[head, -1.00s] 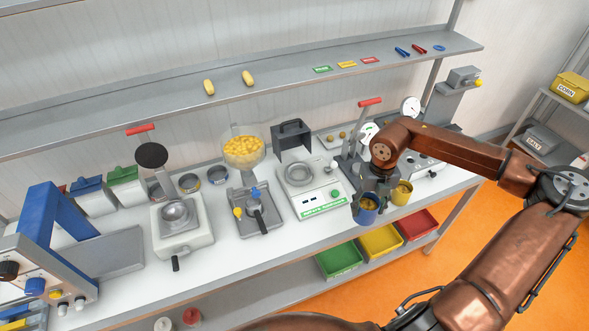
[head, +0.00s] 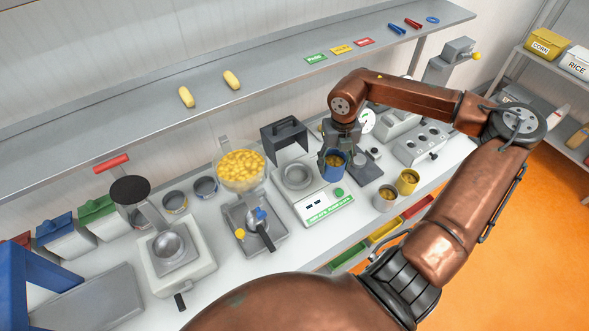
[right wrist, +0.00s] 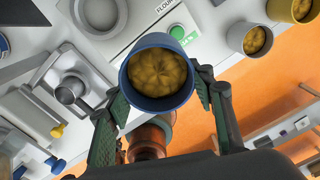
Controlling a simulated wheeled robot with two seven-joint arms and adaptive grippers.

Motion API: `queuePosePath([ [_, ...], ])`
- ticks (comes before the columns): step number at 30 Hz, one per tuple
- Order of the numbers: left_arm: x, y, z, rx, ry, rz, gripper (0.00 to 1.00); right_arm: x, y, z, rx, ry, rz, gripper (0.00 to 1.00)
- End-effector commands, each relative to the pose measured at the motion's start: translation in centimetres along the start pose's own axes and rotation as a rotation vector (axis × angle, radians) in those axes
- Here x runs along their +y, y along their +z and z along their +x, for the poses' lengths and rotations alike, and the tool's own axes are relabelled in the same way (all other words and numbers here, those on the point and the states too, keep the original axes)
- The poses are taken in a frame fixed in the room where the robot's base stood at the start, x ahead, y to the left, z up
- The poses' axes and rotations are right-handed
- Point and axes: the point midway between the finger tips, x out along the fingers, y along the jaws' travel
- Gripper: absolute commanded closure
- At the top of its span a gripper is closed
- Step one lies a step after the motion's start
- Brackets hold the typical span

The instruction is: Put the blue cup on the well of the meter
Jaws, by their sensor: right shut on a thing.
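The blue cup (head: 333,166), filled with yellow-brown material, is upright in my right gripper (head: 335,153). The right wrist view shows the cup (right wrist: 157,97) between the two fingers, which are shut on it. The white meter (head: 322,207) has a green label, a green button and a round grey well (head: 298,176). In the head view the cup is just right of the well, near the meter's right edge. In the right wrist view the well (right wrist: 100,12) is partly cut off by the frame at the top, beyond the cup. My left gripper is not in view.
A yellow cup (head: 407,182) and a grey cup (head: 386,199) stand to the right. A black box-like holder (head: 284,140) is behind the well. A device with a bowl of yellow kernels (head: 240,169) is on the left. The shelf (head: 270,80) runs above the bench.

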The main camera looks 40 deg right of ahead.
Motion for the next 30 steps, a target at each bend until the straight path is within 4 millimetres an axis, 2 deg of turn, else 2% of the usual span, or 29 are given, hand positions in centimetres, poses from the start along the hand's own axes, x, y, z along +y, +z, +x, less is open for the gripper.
queuePosePath([
  [3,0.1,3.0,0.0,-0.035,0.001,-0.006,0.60,1.4,0.9,0.4,-0.001,0.011,-0.008,0.77],
  [6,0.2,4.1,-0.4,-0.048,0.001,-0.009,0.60,2.5,1.9,1.0,0.003,0.011,-0.009,0.77],
  [8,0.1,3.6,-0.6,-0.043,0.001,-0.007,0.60,3.2,2.5,1.3,0.002,0.011,-0.011,0.77],
  [13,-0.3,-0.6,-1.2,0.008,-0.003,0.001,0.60,5.6,4.7,2.7,0.004,0.008,-0.010,0.77],
  [16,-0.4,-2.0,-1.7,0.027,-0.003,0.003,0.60,7.2,6.1,3.9,0.006,0.006,-0.011,0.77],
  [22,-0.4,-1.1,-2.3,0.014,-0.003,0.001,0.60,9.1,8.0,7.5,0.006,0.003,-0.011,0.77],
  [30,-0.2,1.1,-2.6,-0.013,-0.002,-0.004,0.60,9.9,9.0,9.3,0.003,0.002,-0.010,0.77],
])
